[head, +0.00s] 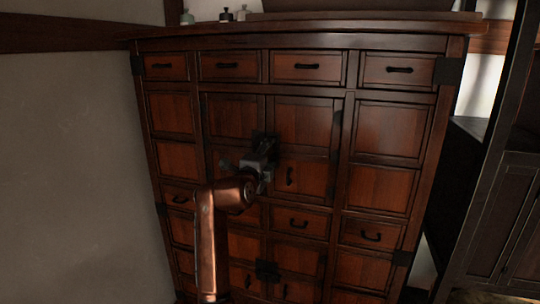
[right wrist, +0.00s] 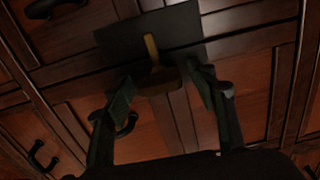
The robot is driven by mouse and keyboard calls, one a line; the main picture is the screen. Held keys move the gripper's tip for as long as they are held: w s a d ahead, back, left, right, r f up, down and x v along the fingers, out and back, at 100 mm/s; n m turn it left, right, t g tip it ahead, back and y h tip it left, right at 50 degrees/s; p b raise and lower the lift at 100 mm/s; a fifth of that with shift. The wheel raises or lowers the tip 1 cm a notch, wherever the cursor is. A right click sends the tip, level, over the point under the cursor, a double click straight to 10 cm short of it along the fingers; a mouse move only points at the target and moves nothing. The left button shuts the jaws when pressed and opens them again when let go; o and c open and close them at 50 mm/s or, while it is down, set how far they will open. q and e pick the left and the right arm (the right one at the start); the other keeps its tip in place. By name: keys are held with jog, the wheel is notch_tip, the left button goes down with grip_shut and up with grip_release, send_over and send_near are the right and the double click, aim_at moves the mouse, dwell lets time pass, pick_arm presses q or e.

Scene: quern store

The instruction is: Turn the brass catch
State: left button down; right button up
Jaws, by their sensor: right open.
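The brass catch (right wrist: 152,48) shows in the right wrist view as a narrow upright bar with a wider block at its lower end. It sits on a dark square plate (right wrist: 120,38) on the cabinet front. My right gripper (right wrist: 163,77) is open, with one finger on each side of the catch's lower part. Whether either finger touches it I cannot tell. In the head view my right gripper (head: 263,160) is at the middle of the cabinet and hides the catch. My left gripper is not in view.
A second dark plate (head: 267,270) sits lower. A dark shelf unit (head: 500,215) stands at the right; a bare wall (head: 70,160) is at the left.

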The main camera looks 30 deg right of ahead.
jog(key=v, duration=1.2)
